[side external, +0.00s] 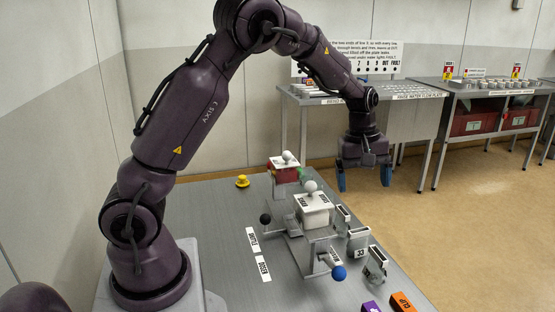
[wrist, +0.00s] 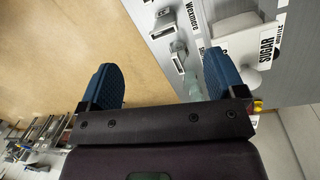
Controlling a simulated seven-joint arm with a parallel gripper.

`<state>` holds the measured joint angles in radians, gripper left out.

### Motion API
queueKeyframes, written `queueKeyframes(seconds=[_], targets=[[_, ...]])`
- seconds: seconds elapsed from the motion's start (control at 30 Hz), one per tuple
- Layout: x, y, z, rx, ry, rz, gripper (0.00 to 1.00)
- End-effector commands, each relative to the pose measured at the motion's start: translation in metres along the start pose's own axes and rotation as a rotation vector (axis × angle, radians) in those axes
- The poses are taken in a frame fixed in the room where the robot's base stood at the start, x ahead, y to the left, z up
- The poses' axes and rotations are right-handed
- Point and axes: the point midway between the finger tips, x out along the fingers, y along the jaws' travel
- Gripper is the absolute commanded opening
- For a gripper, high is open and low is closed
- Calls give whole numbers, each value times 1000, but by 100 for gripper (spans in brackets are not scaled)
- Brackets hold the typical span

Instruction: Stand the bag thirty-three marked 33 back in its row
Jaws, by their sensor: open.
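A small pale block with a dark top and a mark that looks like 33 (side external: 358,242) is at the right side of the grey table in the side view. It sits between two similar small blocks, one behind (side external: 343,217) and one in front (side external: 376,264). Whether it stands or leans is too small to tell. My gripper (side external: 364,178) hangs above and behind these blocks, blue fingers pointing down, apart and empty.
White boxes with ball knobs (side external: 313,208) stand left of the blocks. A blue ball (side external: 339,272) and a black ball (side external: 265,219) stick out nearby. A yellow button (side external: 242,181) is at the back. The table's left is mostly clear.

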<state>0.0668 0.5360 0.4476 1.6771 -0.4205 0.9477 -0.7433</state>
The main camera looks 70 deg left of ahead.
Motion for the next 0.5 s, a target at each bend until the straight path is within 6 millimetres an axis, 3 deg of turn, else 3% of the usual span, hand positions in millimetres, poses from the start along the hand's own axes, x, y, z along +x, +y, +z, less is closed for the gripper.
queueKeyframes(seconds=[0.03, 0.2, 0.4, 0.5], targets=[[-24, -7, 15, 77, -11, 40, 89], [-81, -40, 63, 373, -2, 128, 89], [-127, -93, 115, 748, 91, 205, 89], [-138, -123, 136, 932, 169, 220, 89]])
